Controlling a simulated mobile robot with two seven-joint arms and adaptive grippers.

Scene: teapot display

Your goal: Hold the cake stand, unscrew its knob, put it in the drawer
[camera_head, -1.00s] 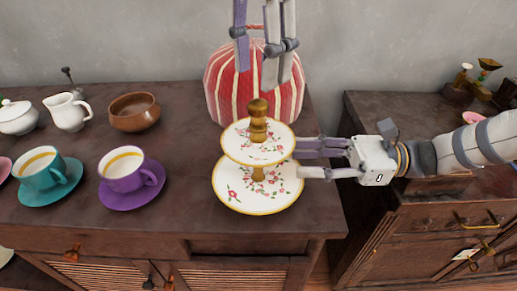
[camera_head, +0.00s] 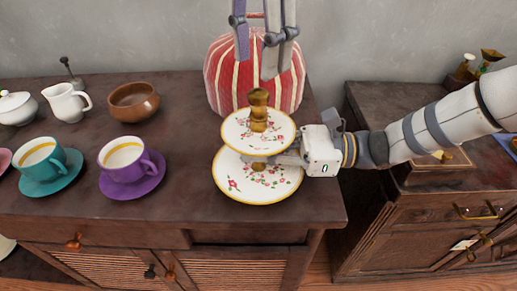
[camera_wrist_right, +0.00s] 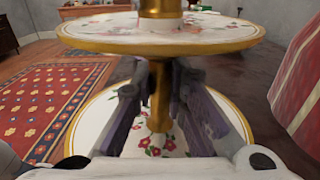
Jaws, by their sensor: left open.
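The two-tier cake stand (camera_head: 235,187) has white floral plates with gold rims and stands upright near the counter's right end. Its golden-brown knob (camera_head: 258,100) rises from the upper plate. My right gripper (camera_wrist_right: 158,90) reaches in from the right between the plates, with one finger on each side of the golden post (camera_wrist_right: 159,110). Whether the fingers touch the post is unclear; the upper plate hides them in the head view. My left gripper (camera_head: 255,68) is open and empty, pointing down above and behind the knob. A drawer front (camera_head: 470,212) with a brass handle is in the right cabinet.
A red-striped cover (camera_head: 222,75) stands close behind the stand. A purple cup (camera_head: 122,155), a teal cup (camera_head: 40,152), a brown bowl (camera_head: 133,102) and a white jug (camera_head: 66,103) are at left. Bare counter (camera_head: 195,165) lies between the purple saucer and the stand.

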